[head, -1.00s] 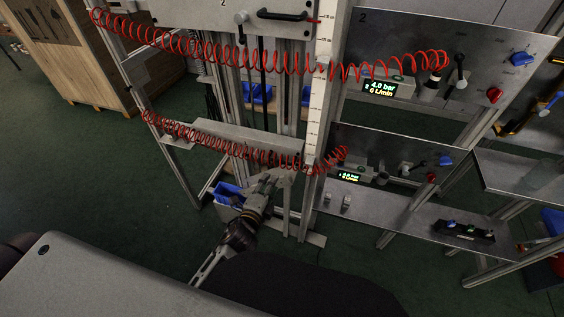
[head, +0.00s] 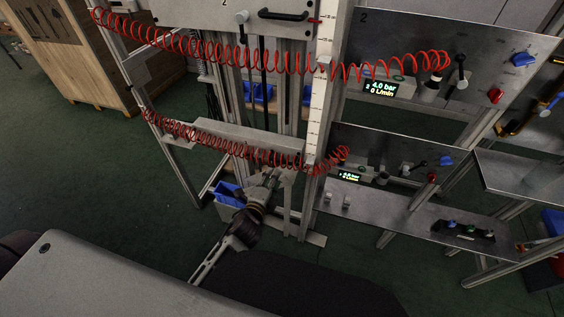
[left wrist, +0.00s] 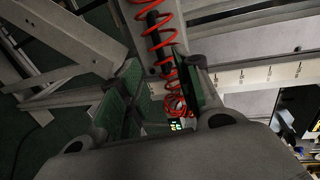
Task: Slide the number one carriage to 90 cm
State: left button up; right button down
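A plate marked 2 (head: 210,15) with a black handle (head: 283,15) is at the top of the head view, on an upright frame. A lower grey crosspiece (head: 245,138) sits behind a red coiled hose (head: 215,145); I read no number on it. A white scale (head: 317,105) runs down the post to its right; its figures are too small to read. My left gripper (head: 272,181) is just below the crosspiece. In the left wrist view the gripper (left wrist: 157,92) is open, its green pads apart, with a dark rod (left wrist: 155,35) and red coil beyond them. My right gripper is out of view.
A panel marked 2 (head: 440,60) with a 4.0 bar display (head: 380,88) and a lower panel (head: 385,150) stand at the right. A blue bin (head: 228,193) is beside the gripper. A wooden crate (head: 75,50) stands at the back left, with clear green floor before it.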

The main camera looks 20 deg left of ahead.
aim_at(282, 161)
pick_arm(q)
jog(key=shift+x, duration=5.45)
jog(key=shift+c, duration=0.4)
grip_shut()
